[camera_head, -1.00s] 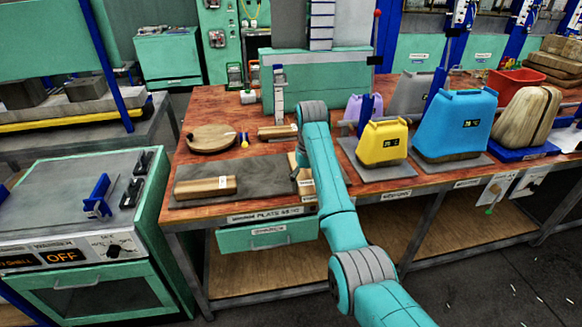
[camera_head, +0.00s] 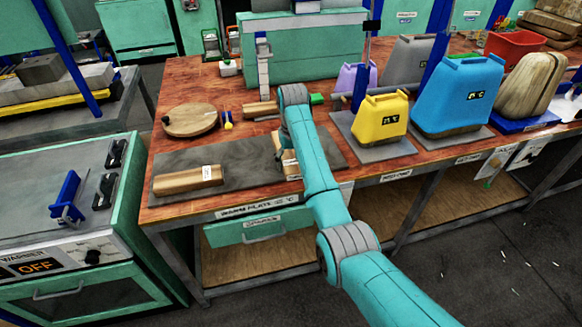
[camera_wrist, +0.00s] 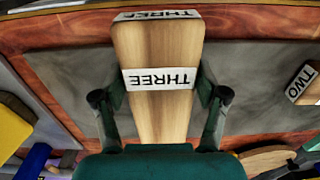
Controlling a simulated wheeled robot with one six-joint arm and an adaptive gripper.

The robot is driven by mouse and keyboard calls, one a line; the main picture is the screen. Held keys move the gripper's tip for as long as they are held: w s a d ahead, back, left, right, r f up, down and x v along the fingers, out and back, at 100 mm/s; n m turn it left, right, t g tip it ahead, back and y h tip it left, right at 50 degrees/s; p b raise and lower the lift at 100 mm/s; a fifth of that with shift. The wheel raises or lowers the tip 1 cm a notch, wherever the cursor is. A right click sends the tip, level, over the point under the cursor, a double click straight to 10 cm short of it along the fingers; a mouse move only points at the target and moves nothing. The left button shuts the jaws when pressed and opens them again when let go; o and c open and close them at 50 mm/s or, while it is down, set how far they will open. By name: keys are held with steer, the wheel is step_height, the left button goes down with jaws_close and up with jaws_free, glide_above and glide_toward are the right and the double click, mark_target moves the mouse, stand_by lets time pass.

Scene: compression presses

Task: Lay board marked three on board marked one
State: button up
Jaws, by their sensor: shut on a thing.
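The board marked three (camera_wrist: 165,105) is a pale wooden block with white THREE labels, between my gripper's fingers (camera_wrist: 160,100) in the wrist view. My gripper is shut on it, over the grey plate (camera_wrist: 75,75); I cannot tell whether the board touches the plate. In the head view, part of that board (camera_head: 290,166) shows beside my arm, which hides most of my gripper. Another wooden board (camera_head: 262,109) lies farther back by the press, partly behind my arm; its mark is unreadable, and no ONE label is legible in either view.
The board marked two (camera_wrist: 302,84) lies on the plate, at its left in the head view (camera_head: 188,181). Yellow (camera_head: 381,117) and blue (camera_head: 457,95) weights stand right of my arm.

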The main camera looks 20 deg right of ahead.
steer(key=shift+f, duration=1.75)
steer(key=shift+f, duration=0.15)
steer(key=o, duration=1.3)
steer(key=shift+o, duration=0.2)
